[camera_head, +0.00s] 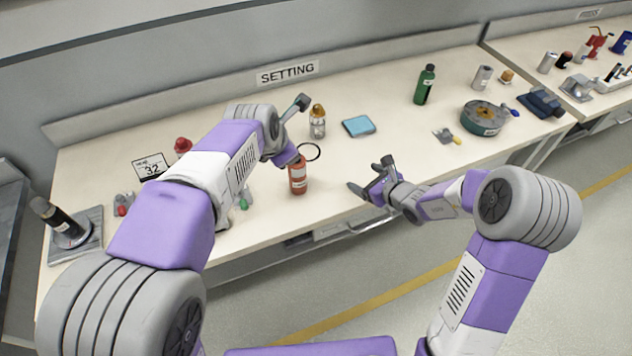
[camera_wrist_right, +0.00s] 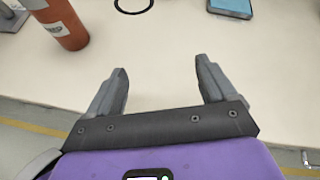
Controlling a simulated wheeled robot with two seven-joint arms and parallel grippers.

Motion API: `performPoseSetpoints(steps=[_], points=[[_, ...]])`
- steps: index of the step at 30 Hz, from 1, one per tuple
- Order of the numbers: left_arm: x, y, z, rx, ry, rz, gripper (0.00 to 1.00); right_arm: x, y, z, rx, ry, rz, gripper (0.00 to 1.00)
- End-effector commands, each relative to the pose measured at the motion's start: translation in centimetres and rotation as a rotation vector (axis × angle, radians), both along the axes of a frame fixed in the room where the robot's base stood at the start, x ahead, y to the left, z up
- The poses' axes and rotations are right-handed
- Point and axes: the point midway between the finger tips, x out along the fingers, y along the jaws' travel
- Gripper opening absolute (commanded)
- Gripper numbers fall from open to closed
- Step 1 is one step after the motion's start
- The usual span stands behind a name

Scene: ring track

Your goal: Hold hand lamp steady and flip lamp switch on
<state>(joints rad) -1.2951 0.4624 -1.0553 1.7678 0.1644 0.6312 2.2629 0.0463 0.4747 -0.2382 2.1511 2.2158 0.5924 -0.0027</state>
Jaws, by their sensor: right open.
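No object shows clearly as a hand lamp, and no switch can be made out. An upright orange-red cylinder with a white label (camera_head: 298,177) stands near the table's front edge; it also shows at the upper left in the right wrist view (camera_wrist_right: 63,24). My right gripper (camera_head: 371,174) is open and empty at the front edge, to the right of the cylinder and apart from it. Its two fingers (camera_wrist_right: 163,85) show with nothing between them.
A black ring (camera_head: 309,151) lies behind the cylinder. A blue pad (camera_head: 358,126), an amber-topped bottle (camera_head: 317,121), a green bottle (camera_head: 425,85) and a round green container (camera_head: 484,118) stand farther back or right. A dark cylinder on a base (camera_head: 62,222) stands far left.

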Motion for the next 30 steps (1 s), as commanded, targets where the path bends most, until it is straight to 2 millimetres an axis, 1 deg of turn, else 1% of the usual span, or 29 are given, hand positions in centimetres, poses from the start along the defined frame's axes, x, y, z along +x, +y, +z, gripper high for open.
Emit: performPoseSetpoints(steps=[1,3,6,9,13,16,24,30], points=[[0.0,0.0,0.0,0.0,0.0,0.0,0.43,-0.1,2.9,0.3,0.044,0.0,0.041,0.84],[0.0,0.0,0.0,0.0,0.0,0.0,0.43,-0.3,6.3,0.7,0.098,0.001,0.085,0.84],[0.0,0.0,0.0,0.0,0.0,0.0,0.43,-0.8,10.0,1.3,0.162,0.004,0.135,0.84],[0.0,0.0,0.0,0.0,0.0,0.0,0.43,-1.4,12.5,1.6,0.207,0.01,0.168,0.84],[0.0,0.0,0.0,0.0,0.0,0.0,0.43,-1.6,14.2,1.9,0.233,0.014,0.191,0.84],[0.0,0.0,0.0,0.0,0.0,0.0,0.43,-1.1,15.0,1.5,0.238,0.016,0.196,0.84],[0.0,0.0,0.0,0.0,0.0,0.0,0.43,1.6,17.5,0.0,0.236,0.016,0.195,0.84],[0.0,0.0,0.0,0.0,0.0,0.0,0.43,3.0,18.7,-0.7,0.237,0.015,0.193,0.84]])
